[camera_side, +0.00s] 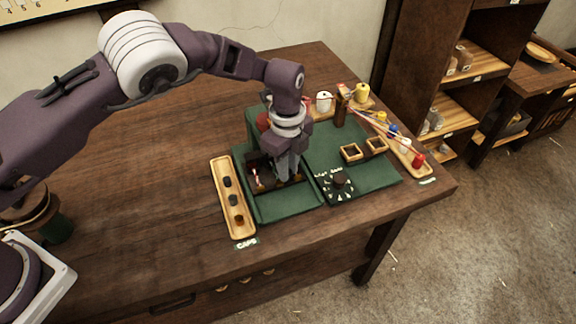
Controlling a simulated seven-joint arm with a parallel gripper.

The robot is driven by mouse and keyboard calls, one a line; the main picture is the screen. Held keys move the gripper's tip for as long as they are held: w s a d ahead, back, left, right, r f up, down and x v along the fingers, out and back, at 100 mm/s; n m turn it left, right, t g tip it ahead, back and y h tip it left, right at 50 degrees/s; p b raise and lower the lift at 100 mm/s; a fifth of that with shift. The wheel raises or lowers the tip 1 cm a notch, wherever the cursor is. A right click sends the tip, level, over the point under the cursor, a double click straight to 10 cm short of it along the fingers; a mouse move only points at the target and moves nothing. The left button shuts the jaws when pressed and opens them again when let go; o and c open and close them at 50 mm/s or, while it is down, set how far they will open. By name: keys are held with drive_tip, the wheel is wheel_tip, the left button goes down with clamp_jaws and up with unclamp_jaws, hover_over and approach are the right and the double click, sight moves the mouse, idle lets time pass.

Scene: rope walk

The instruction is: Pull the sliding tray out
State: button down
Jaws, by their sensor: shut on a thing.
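The sliding tray (262,184) looks like a dark, shallow box set in the green work board (290,208) near the middle of the table. A few small light and reddish pieces show in it. My gripper (287,176) points down at the tray's right part, with its fingers close together. It is shut on the tray, though the fingers hide the exact place of contact and part of the tray.
A wooden tray of dark caps (233,222) lies to the left. A black dial plate (340,186) and two small square wooden boxes (351,152) are to the right. A post (341,106) with strung cords and coloured spools stands behind.

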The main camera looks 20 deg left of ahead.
drive_tip(key=s+d, duration=0.6)
drive_tip(key=shift+s+d, duration=0.25)
drive_tip(key=c, duration=1.3)
unclamp_jaws()
drive_tip(key=shift+r, duration=0.15)
wheel_tip(320, 180, up, 7)
